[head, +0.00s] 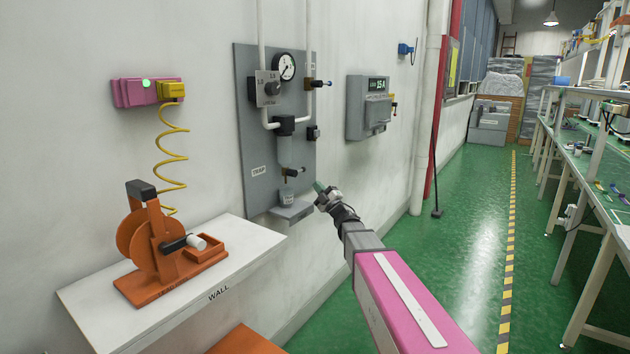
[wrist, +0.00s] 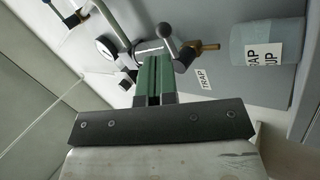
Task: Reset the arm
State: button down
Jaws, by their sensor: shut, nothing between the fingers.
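My gripper (head: 319,187) is at the end of my arm, which reaches out toward the wall beside the grey panel (head: 245,130). In the wrist view its green fingers (wrist: 153,70) are together, with nothing seen between them. The trap (head: 291,150) hangs on the panel, with a black drain lever (head: 294,172) below it. A grey trap cup (head: 287,198) stands on a small shelf (head: 292,212) under it. In the wrist view the lever (wrist: 168,35) is just beyond the fingertips, and the labelled cup (wrist: 268,75) is right of them. I cannot tell whether the fingers touch the lever.
A pressure gauge (head: 287,66) and a regulator (head: 268,88) are on the panel. A grey display box (head: 368,108) is to its right. An orange crank device (head: 162,250) stands on a white wall shelf (head: 110,300). The green floor (head: 470,240) is clear up to the right-hand benches.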

jog(key=s+d+f+m+g+h, duration=0.3)
jog(key=s+d+f+m+h, duration=0.2)
jog(key=d+f+m+h, duration=0.45)
jog(key=s+d+f+m+g+h, duration=0.35)
jog(key=f+m+h, duration=0.3)
jog(key=f, duration=0.55)
jog(key=s+f+m+g, duration=0.1)
jog(key=s+f+g, duration=0.2)
jog(key=s, duration=0.4)
jog(key=s+a+f+m+g, duration=0.1)
jog(key=s+f+g, duration=0.3)
jog(key=s, duration=0.4)
jog(key=s+f+m+g+y, duration=0.1)
jog(key=s+f+m+g, duration=0.1)
jog(key=s+g, duration=0.3)
jog(key=s+f, duration=0.1)
jog(key=s, duration=0.2)
jog(key=shift+s+a+f+g, duration=0.2)
jog(key=shift+f+g, duration=0.05)
jog(key=shift+g, duration=0.1)
